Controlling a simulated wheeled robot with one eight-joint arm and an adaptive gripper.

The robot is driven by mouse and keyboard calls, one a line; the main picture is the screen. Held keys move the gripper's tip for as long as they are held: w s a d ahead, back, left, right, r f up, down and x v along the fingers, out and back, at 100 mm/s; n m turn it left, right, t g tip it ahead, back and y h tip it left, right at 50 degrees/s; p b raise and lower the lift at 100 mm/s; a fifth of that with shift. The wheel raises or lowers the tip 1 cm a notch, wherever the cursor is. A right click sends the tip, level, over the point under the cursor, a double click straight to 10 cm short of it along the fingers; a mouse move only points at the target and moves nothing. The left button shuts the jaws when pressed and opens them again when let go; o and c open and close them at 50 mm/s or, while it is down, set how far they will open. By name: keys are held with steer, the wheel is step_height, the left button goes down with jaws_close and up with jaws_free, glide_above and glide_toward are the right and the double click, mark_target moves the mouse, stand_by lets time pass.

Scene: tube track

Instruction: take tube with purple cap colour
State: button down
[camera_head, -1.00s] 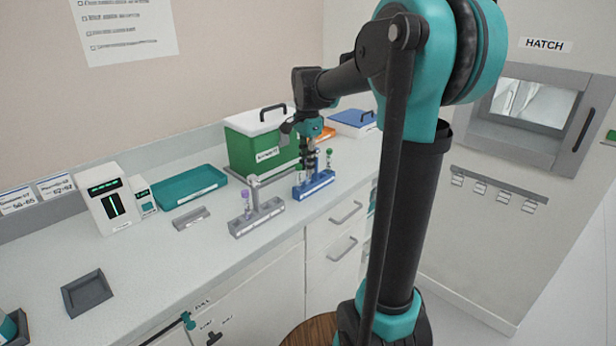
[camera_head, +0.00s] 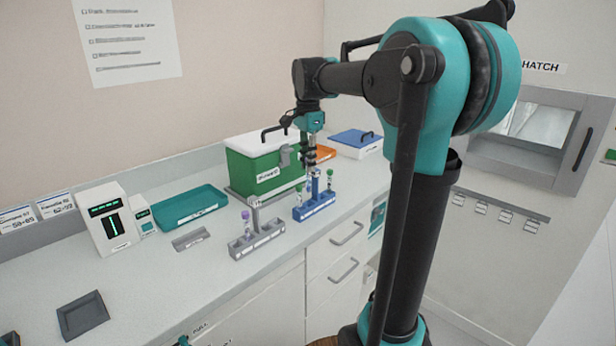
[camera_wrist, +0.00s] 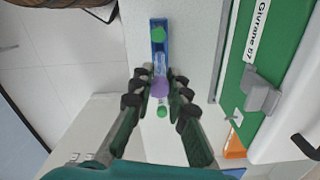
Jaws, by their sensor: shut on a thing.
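My gripper (camera_wrist: 158,88) is shut on a tube with a purple cap (camera_wrist: 160,89), which shows between the fingertips in the wrist view. In the head view my gripper (camera_head: 311,160) is above the blue rack (camera_head: 314,209). The blue rack also shows in the wrist view (camera_wrist: 158,58). Tubes with green caps stand in it, one at its left (camera_head: 299,188) and one at its right (camera_head: 330,173). Another purple-capped tube (camera_head: 246,216) stands in the grey rack (camera_head: 257,241). The held tube's lower part is hard to make out.
A green box with a white lid (camera_head: 262,165) stands behind the racks. A teal tray (camera_head: 188,205), a small grey block (camera_head: 191,239) and a white device (camera_head: 110,222) are to the left. A blue-lidded box (camera_head: 356,143) is at the back right. The counter front is clear.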

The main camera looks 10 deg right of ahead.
step_height(320, 180, up, 12)
steer(key=shift+r, duration=0.2)
stand_by(0.4)
